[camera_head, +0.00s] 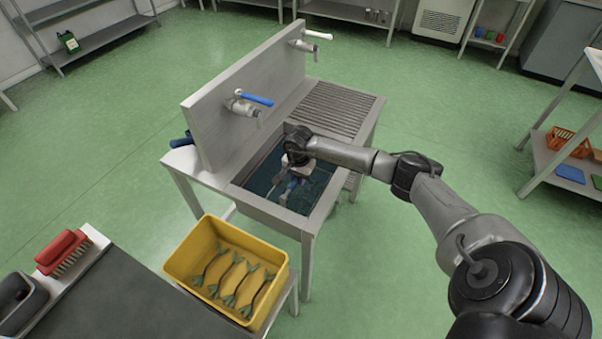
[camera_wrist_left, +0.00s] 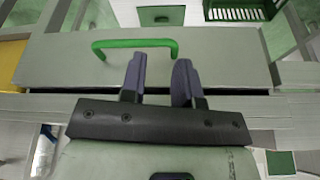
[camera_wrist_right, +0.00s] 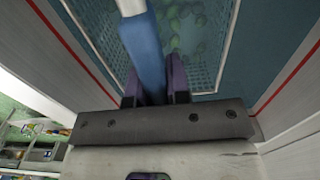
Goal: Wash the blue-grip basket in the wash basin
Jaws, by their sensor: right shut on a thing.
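The wash basin (camera_head: 268,212) is a steel sink, with dark bluish water or lining inside. My right gripper (camera_head: 291,174) reaches down into it. In the right wrist view my right gripper (camera_wrist_right: 157,92) is shut on the blue grip (camera_wrist_right: 142,50) of the basket. The basket's mesh (camera_wrist_right: 205,77) lies beneath in the basin, with green leaf-like bits showing in it. Much of the basket is hidden by my arm in the head view. My left gripper (camera_wrist_left: 160,80) shows only in its wrist view, open and empty, near a green handle (camera_wrist_left: 135,43) on a grey panel.
A blue-lever tap (camera_head: 250,103) and a white-lever tap (camera_head: 311,42) sit on the splashback. A ribbed drainboard (camera_head: 335,108) adjoins the basin. A yellow crate (camera_head: 190,262) holding several slim items and a red brush (camera_head: 62,250) stand nearer.

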